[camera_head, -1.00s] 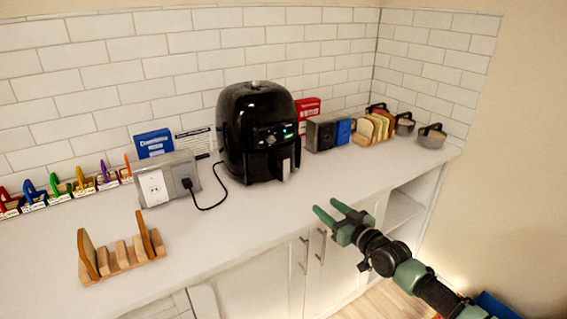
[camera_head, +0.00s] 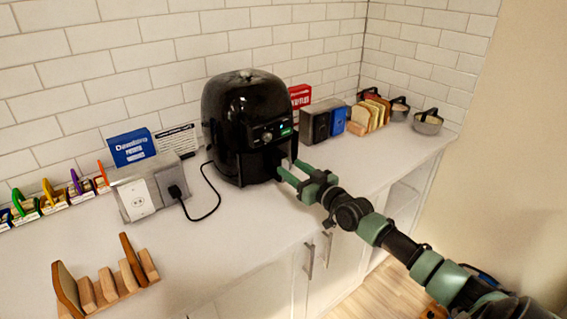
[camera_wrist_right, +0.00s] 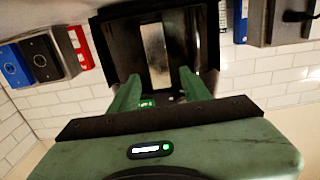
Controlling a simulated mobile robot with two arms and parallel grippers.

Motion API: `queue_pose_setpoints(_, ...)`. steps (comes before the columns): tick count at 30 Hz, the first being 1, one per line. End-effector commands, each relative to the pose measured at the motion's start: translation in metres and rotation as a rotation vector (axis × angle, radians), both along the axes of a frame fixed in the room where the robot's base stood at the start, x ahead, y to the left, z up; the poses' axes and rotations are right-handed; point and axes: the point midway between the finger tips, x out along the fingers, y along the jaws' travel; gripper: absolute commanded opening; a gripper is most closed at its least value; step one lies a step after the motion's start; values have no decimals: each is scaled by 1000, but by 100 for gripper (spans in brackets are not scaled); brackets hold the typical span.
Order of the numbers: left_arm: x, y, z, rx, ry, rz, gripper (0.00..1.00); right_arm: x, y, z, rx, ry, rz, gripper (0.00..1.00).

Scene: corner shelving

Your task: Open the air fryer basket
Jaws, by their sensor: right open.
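The black air fryer (camera_head: 240,105) stands on the white counter against the tiled wall, with a lit green display on its front. Its basket front is closed against the body. The basket handle, with a silvery face, shows in the right wrist view (camera_wrist_right: 157,52) and is partly hidden in the head view. My right gripper (camera_head: 289,167) is open at the front of the fryer, its green fingers pointing at the handle. In the wrist view its fingertips (camera_wrist_right: 159,82) lie on either side of the handle; I cannot tell whether they touch it. My left gripper is not in view.
A grey outlet box (camera_head: 148,187) with a plugged black cord (camera_head: 214,199) stands left of the fryer. A wooden rack (camera_head: 107,287) is at front left. A dark box (camera_head: 321,124), bread slices (camera_head: 368,116) and pots (camera_head: 428,121) stand to the right. The counter before the fryer is mostly clear.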

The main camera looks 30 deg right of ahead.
Motion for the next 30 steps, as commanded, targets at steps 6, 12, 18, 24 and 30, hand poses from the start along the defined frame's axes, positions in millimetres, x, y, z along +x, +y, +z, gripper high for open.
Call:
queue_pose_setpoints(6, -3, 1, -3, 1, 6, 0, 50, 29, 2, 0, 0, -1, 0, 47)
queue_pose_setpoints(12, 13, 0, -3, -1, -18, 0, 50, 40, 3, 0, -1, 0, 0, 47)
queue_pose_setpoints(18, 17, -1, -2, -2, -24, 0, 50, 40, 3, 0, -1, 1, 0, 47)
queue_pose_setpoints(24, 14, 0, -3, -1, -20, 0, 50, 40, 3, 0, -1, 1, 0, 8)
queue_pose_setpoints(30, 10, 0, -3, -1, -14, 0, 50, 40, 3, 0, -1, 0, 0, 0)
